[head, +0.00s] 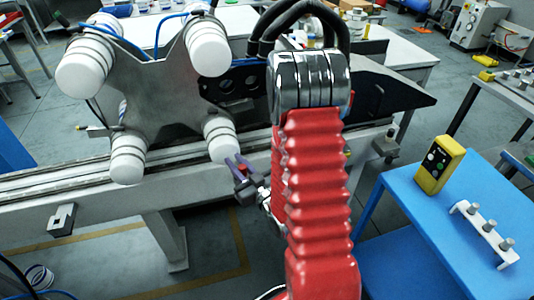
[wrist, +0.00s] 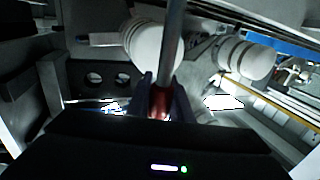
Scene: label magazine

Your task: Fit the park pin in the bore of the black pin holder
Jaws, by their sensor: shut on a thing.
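My gripper (head: 240,167) is low in front of the machine rail, beside the lower right white roller, with its dark fingers pointing up and left in the head view. In the wrist view my gripper (wrist: 160,92) is shut on the park pin (wrist: 173,45), a grey rod with a red part between the fingers. The rod runs up past the top edge of the picture. I cannot identify the black pin holder or its bore for certain. A small dark block with a notch (head: 62,219) sits on the rail's front face at the left.
A metal plate (head: 160,90) with several white rollers stands behind my gripper, above the long rail (head: 60,180). A blue table (head: 420,210) at the right holds a yellow box (head: 440,165) and a white rack (head: 485,232) with grey pegs. Floor is open below the rail.

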